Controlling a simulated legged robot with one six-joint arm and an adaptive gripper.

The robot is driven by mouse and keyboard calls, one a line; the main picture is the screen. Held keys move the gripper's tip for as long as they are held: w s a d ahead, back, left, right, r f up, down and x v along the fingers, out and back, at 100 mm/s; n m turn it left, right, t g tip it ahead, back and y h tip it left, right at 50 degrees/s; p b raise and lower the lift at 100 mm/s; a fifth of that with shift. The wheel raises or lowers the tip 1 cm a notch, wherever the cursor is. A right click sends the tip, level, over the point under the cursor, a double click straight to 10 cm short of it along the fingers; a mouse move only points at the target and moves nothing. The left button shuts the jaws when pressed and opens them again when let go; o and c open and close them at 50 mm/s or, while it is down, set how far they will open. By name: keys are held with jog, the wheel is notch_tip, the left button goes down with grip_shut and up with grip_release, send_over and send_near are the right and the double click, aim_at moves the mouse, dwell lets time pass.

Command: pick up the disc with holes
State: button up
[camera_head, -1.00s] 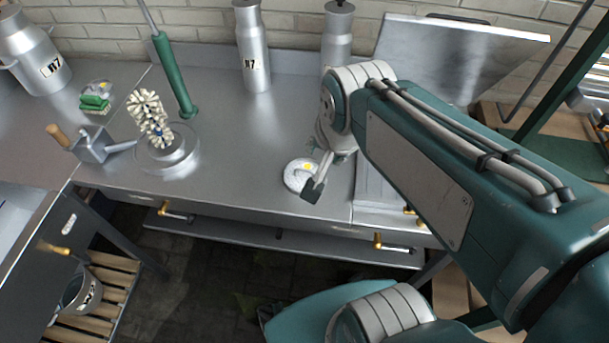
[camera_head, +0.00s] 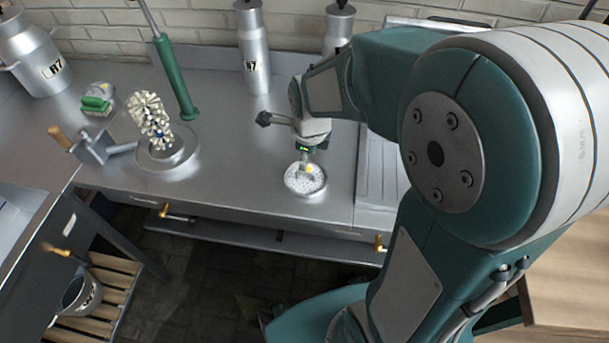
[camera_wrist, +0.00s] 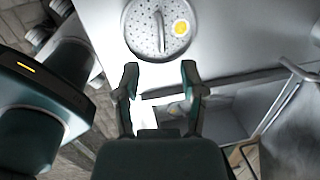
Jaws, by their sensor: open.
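The disc with holes (camera_head: 305,181) is a round pale metal plate with many small holes, a yellow round mark and an upright handle. It lies flat on the metal counter near its front edge. In the wrist view the disc (camera_wrist: 140,32) is at the top, with its curved handle across the middle. My gripper (camera_wrist: 160,75) is open and empty, its fingertips just below the disc's edge in that picture. In the head view my gripper (camera_head: 284,122) is behind the disc, and the arm hides part of the counter.
Milk cans (camera_head: 253,50) stand along the back wall. The counter between the dish and the disc is clear.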

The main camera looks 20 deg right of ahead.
aim_at(305, 173)
jog(key=f, duration=0.3)
jog(key=w+f, duration=0.1)
jog(key=f, duration=0.4)
jog(key=shift+w+d+f, duration=0.2)
jog(key=shift+w+f, duration=0.05)
jog(key=shift+f, duration=0.1)
grip_shut()
